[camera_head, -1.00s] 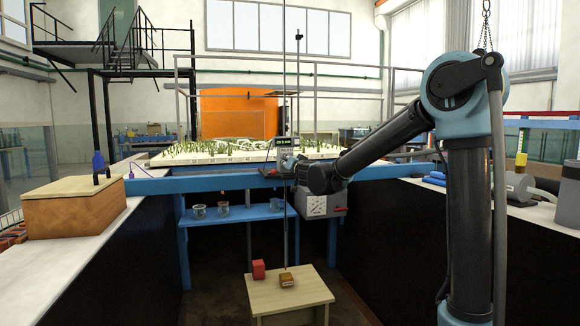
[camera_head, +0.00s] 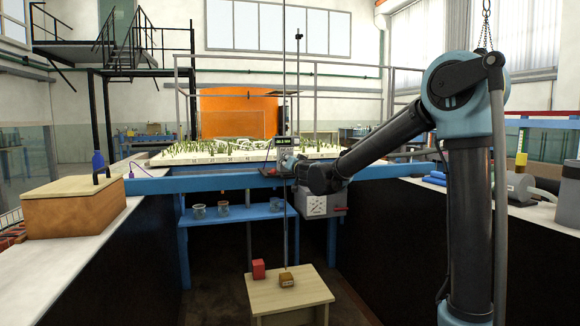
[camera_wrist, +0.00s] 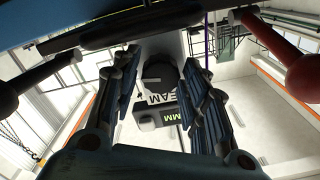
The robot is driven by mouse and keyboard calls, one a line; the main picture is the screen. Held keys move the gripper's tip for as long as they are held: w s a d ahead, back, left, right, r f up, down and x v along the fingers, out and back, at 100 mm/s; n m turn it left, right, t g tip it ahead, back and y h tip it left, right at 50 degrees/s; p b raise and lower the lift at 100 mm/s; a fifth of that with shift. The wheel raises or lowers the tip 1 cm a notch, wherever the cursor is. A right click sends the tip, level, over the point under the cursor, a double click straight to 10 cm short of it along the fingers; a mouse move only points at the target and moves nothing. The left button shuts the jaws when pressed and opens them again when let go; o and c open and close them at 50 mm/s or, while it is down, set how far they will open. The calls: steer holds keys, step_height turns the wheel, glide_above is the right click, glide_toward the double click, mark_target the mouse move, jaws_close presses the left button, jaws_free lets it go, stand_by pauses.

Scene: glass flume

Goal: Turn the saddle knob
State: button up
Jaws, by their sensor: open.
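The knob and the fingertips are too small or hidden to make out there.
A grey box (camera_head: 322,204) hangs below the beam (camera_head: 215,181). A thin vertical rod runs down to a low wooden table (camera_head: 285,300) with a red block (camera_head: 258,269) and a brown block (camera_head: 287,280).

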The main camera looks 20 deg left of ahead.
steer(key=v, duration=1.1)
steer(key=shift+s+d, duration=0.3)
steer(key=shift+o, duration=0.5)
steer(key=shift+f, duration=0.1)
